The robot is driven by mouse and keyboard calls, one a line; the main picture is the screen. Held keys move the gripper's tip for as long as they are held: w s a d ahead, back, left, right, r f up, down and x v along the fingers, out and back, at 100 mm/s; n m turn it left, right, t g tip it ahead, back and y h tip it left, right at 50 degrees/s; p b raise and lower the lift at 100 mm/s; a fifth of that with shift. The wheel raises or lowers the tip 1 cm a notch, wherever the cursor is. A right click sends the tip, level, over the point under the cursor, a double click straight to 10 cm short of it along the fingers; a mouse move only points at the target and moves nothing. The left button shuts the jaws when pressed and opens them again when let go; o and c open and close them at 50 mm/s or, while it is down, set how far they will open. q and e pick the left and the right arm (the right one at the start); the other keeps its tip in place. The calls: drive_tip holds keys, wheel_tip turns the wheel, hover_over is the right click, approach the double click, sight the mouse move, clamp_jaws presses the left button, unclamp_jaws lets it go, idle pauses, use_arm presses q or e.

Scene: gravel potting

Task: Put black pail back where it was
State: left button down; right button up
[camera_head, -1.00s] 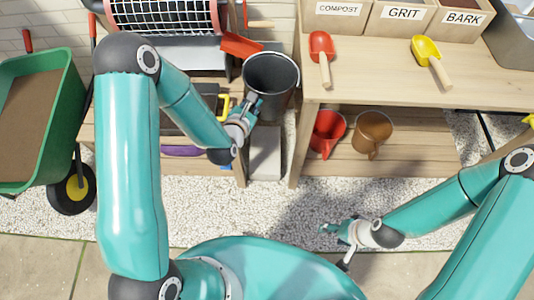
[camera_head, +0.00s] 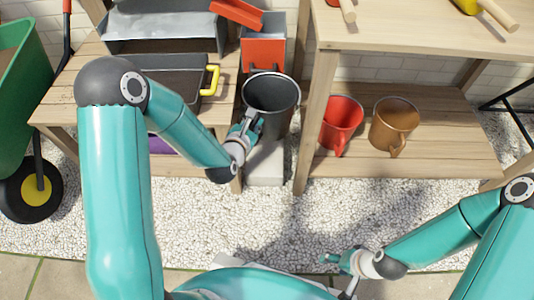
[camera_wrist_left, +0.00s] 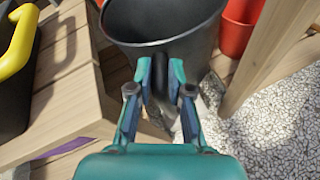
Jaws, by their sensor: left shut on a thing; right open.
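The black pail (camera_head: 271,94) is upright in the gap between the left bench and the right workbench. It looks empty inside. My left gripper (camera_head: 250,125) is shut on the pail at its near side. In the left wrist view the pail (camera_wrist_left: 165,25) fills the top middle, and the left gripper's fingers (camera_wrist_left: 162,75) close on a dark part of it. A pale grey block (camera_head: 266,166) is below the pail; whether they touch is hidden. My right gripper (camera_head: 340,262) is open and empty over the gravel at lower right.
A red pot (camera_head: 341,118) and a brown pot (camera_head: 394,122) stand on the workbench's lower shelf (camera_head: 440,155). A black case with a yellow handle (camera_head: 210,80) lies left of the pail. An orange-red container (camera_head: 263,54) is behind it. Gravel in front is open.

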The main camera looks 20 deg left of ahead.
sight(265, 128)
use_arm(q)
drive_tip(key=w+f+y, duration=0.1)
drive_tip(key=w+f, duration=0.1)
drive_tip(key=w+f+n, duration=0.1)
drive_tip(key=w+f, duration=0.1)
drive_tip(key=w+f+n+y, duration=0.1)
drive_tip(key=w+f, duration=0.1)
drive_tip(key=f, duration=0.1)
drive_tip(key=shift+d+f+y, duration=0.1)
drive_tip(key=shift+d+y, duration=0.15)
drive_tip(key=shift+y, duration=0.05)
drive_tip(key=w+f, duration=0.1)
drive_tip(key=w+f+n+y, duration=0.1)
drive_tip(key=f, duration=0.1)
drive_tip(key=w+f+n+g+y, duration=0.1)
drive_tip(key=f, duration=0.1)
drive_tip(key=shift+f, duration=0.15)
wheel_tip(265, 128, down, 12)
drive_tip(key=y+b, duration=0.1)
drive_tip(key=b, duration=0.2)
drive_tip(key=shift+w+n, duration=0.15)
drive_tip(key=shift+n, duration=0.25)
drive_tip(key=c, duration=1.1)
unclamp_jaws()
use_arm(e)
wheel_tip(265, 128, down, 5)
drive_tip(key=shift+r, duration=0.15)
